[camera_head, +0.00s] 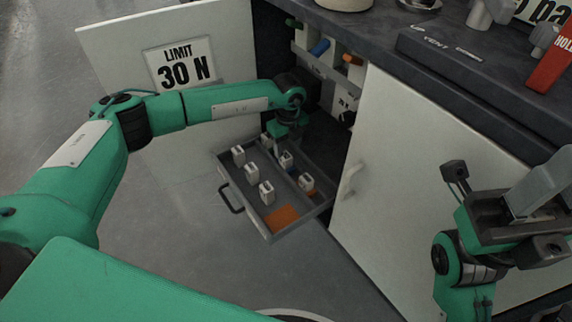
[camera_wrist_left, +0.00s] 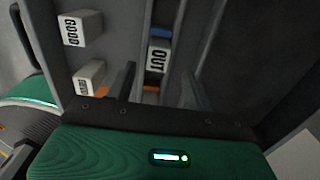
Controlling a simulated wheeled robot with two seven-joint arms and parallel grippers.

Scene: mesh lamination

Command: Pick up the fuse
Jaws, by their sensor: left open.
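Several white block-shaped fuses stand in the open grey drawer (camera_head: 228,168); which one the task means is not shown. In the left wrist view, a fuse labelled OUT (camera_wrist_left: 158,57) stands ahead, between the lines of my two fingers. Two other fuses, one marked GOOD (camera_wrist_left: 82,28) and one with a partly readable label (camera_wrist_left: 88,77), stand to the left. My left gripper (camera_wrist_left: 158,88) is open with nothing between its fingers, low over the far part of the drawer. My right gripper (camera_head: 505,210) is at the right, away from the drawer; its jaw opening is unclear.
The drawer holds an orange patch (camera_head: 283,217) and has a dark front handle (camera_head: 230,197). Open white doors stand left (camera_head: 215,75) and right (camera_head: 400,180). Above is a dark countertop (camera_head: 450,75) with a red sign (camera_head: 553,62).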

